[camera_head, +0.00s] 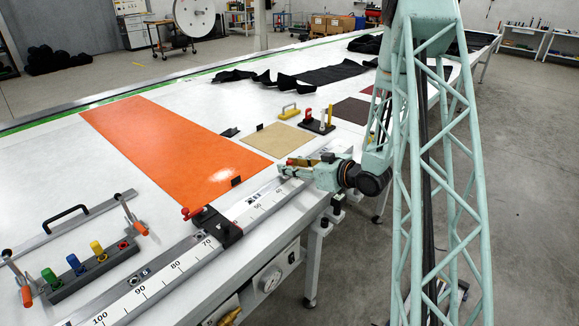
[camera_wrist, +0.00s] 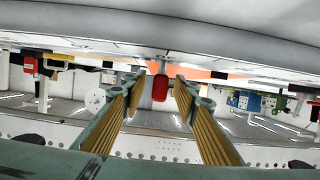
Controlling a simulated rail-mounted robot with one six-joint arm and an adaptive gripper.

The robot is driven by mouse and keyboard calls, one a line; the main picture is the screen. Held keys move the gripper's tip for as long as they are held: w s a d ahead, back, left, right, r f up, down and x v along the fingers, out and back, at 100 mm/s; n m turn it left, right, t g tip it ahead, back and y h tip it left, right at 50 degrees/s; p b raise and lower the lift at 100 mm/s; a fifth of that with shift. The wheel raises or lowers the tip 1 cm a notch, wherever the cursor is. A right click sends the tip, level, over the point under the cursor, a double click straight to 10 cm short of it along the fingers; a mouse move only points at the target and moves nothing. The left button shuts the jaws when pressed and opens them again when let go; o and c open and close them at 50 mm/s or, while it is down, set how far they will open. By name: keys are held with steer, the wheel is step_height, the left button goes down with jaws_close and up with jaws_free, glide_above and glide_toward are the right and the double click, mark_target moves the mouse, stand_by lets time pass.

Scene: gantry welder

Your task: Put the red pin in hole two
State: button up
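My gripper (camera_head: 286,168) hovers low over the table's front edge, beside the ruler rail, with its fingers pointing left. In the wrist view my gripper (camera_wrist: 160,88) has its two fingers apart. A red block-like piece (camera_wrist: 160,87) shows between or just beyond the fingertips, with a gap on each side; it may be the red pin, but I cannot tell. The grey pin block (camera_head: 92,270) at the lower left holds a green pin (camera_head: 51,278), a blue pin (camera_head: 75,264) and a yellow pin (camera_head: 98,250). A red-marked spot (camera_head: 122,245) is at its right end; hole numbers are unreadable.
Orange-handled clamps (camera_head: 138,226) flank the pin block. A black stop with a red knob (camera_head: 190,213) sits on the ruler rail (camera_head: 170,270). An orange sheet (camera_head: 170,145), a tan sheet (camera_head: 263,140) and a black fixture (camera_head: 317,126) lie behind.

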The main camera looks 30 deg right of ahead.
steer(key=shift+s, duration=0.1)
steer(key=v, duration=1.2)
stand_by(0.5)
steer(key=shift+w+r, duration=0.15)
steer(key=shift+w, duration=0.05)
stand_by(0.6)
steer(key=shift+w+r+g+h, duration=0.75)
steer(key=shift+r+g+h, duration=0.95)
steer(key=shift+r, duration=1.75)
steer(key=s+a+r+m+g+h, duration=0.1)
steer(key=s+a+r+h, duration=0.1)
steer(key=s+a+r, duration=0.35)
steer(key=s+a+r+m+g+h, duration=0.2)
steer(key=s+a+r+h, duration=0.1)
steer(key=s+r, duration=0.55)
steer(key=s+a+r+g+y, duration=0.1)
steer(key=s+a, duration=0.5)
steer(key=s, duration=0.3)
steer(key=s+a+r+g+y, duration=0.1)
steer(key=s+a, duration=0.5)
steer(key=s, duration=0.4)
steer(key=s+a+r+m+g+y, duration=0.1)
steer(key=s+a+r, duration=0.1)
steer(key=s+a, duration=0.4)
steer(key=s, duration=0.4)
